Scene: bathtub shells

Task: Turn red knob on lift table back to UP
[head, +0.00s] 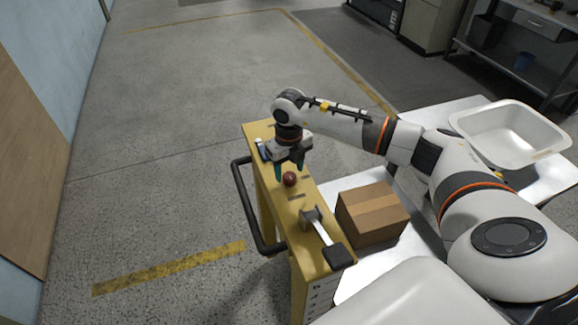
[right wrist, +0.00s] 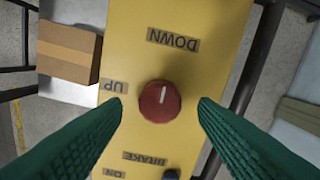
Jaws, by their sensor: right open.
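The red knob (head: 289,179) sits on top of the yellow lift table console (head: 262,140). In the right wrist view the red knob (right wrist: 160,102) lies between my green fingertips, with a visible gap on each side. Its white mark points toward the DOWN label (right wrist: 173,40), which reads upside down. The UP label (right wrist: 114,86) is left of the knob, beside my left-hand fingertip. My right gripper (head: 290,168) is open, pointing down over the knob. My left gripper is not in view.
A lever with a black grip (head: 337,256) stands on the console's near end. A black handle rail (head: 243,207) runs along its left side. A cardboard box (head: 371,214) and a white basin (head: 510,132) are to the right. Floor on the left is clear.

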